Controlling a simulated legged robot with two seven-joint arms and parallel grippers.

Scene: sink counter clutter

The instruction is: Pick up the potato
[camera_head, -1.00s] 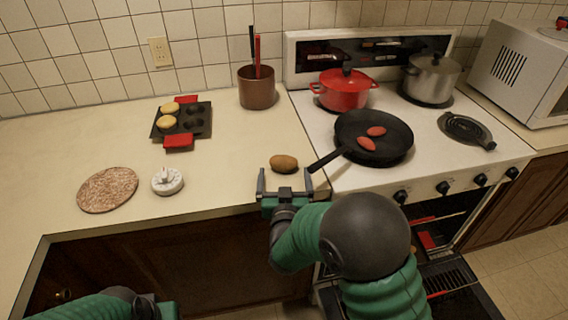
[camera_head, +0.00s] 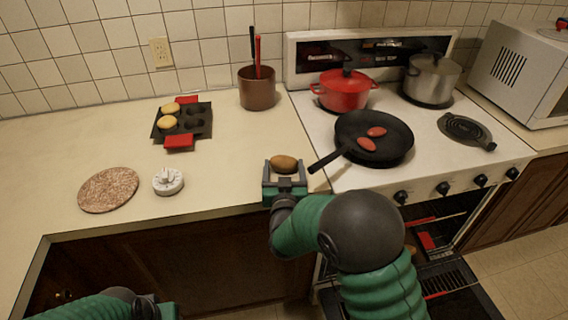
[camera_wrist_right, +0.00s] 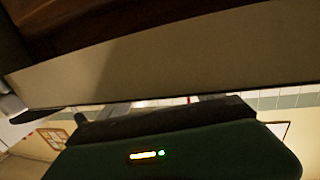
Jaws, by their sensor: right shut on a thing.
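The brown potato (camera_head: 284,164) is at the front edge of the counter, left of the stove. My right gripper (camera_head: 284,171) reaches in from the front and is shut on the potato, with a finger on either side of it. Whether the potato touches the counter I cannot tell. In the right wrist view the gripper body (camera_wrist_right: 170,150) fills the lower part, and the potato is not seen there. My left arm (camera_head: 110,304) shows at the bottom left; its fingers are not clearly seen.
A black pan (camera_head: 374,138) with two red pieces sits on the stove, its handle close right of my right gripper. A red pot (camera_head: 344,92), steel pot (camera_head: 431,79), muffin tin (camera_head: 182,123), round board (camera_head: 108,190), white timer (camera_head: 168,181) and brown utensil pot (camera_head: 256,88) stand around. The mid-counter is clear.

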